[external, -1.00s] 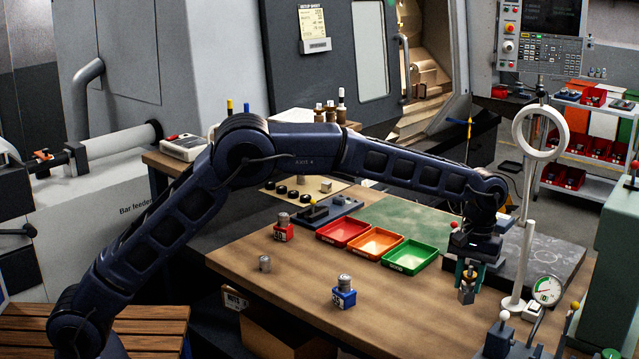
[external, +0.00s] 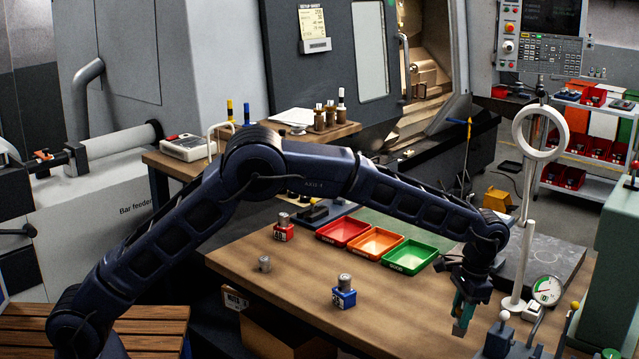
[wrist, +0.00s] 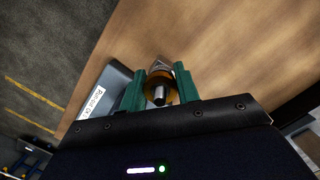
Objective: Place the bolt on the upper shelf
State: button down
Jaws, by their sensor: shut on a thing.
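My gripper (external: 463,322) is over the right front part of the wooden bench, tilted, with teal fingers pointing down. In the wrist view my gripper (wrist: 159,88) is closed around a small metal piece (wrist: 160,96) with a shiny round end, an amber-brown ring and a grey angular part behind it. I cannot tell for sure that this piece is the bolt. The fingers mostly hide it in the external view. A raised wooden shelf (external: 235,152) with bottles and papers stands at the back left; a rack with red bins (external: 566,175) stands at the far right. Which one is the upper shelf is unclear.
Red (external: 343,232), orange (external: 375,243) and green (external: 408,257) trays sit mid-bench. A magnifier post (external: 527,235) and dial gauge (external: 546,290) stand close right of my gripper.

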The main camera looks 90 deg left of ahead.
jog(key=s+a+r+n+t+h, duration=0.1)
jog(key=a+r+n, duration=0.45)
jog(key=a, duration=0.35)
jog(key=a+r+n, duration=0.5)
jog(key=a+n, duration=0.1)
jog(key=a, duration=0.4)
jog(key=s+a+r+n+t+h, duration=0.1)
jog(key=a+r+n, duration=0.4)
jog(key=a, duration=0.4)
notch_tip(320, 180, down, 20)
jog(key=shift+w+a+r, duration=0.15)
jog(key=c, duration=1)
grip_release()
jog(key=shift+c, duration=0.2)
